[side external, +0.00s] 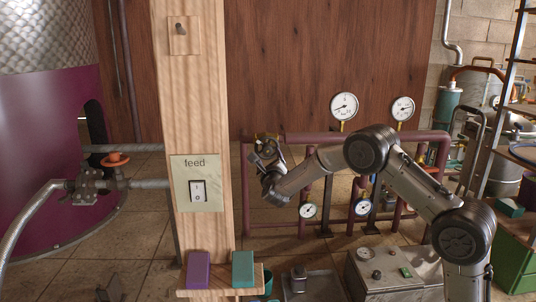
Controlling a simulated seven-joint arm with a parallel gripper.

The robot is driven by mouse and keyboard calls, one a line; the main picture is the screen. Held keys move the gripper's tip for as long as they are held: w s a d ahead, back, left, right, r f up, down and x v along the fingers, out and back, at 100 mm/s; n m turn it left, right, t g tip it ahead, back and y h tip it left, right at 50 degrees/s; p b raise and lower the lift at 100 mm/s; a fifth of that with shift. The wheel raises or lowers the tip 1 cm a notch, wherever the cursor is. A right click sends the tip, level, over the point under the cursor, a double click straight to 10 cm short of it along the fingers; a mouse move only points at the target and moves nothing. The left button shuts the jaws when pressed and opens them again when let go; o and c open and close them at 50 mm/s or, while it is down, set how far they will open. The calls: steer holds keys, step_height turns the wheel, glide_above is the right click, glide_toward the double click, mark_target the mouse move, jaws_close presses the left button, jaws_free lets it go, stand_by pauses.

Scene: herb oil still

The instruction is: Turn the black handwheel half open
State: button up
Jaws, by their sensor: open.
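I cannot make out a black handwheel for certain in the side external view. My gripper (262,148) is at the left end of the maroon pipe frame (365,138), just right of the wooden post. It is open, and its fingers point up and left. Small dark and brass-coloured parts show around the fingertips, but they are too small to tell apart, and my gripper covers part of that spot. I cannot tell whether the fingers touch anything. An orange-red handwheel (115,159) sits on a valve on the grey pipe at the left.
The wooden post (190,110) bears a feed switch (197,191) and a shelf with a purple block (199,270) and a teal block (243,268). Round gauges (344,106) stand on the pipe frame. A grey metal box (395,272) is at the front right.

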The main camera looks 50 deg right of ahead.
mark_target(268, 151)
steer(key=shift+x, duration=2.7)
jaws_close()
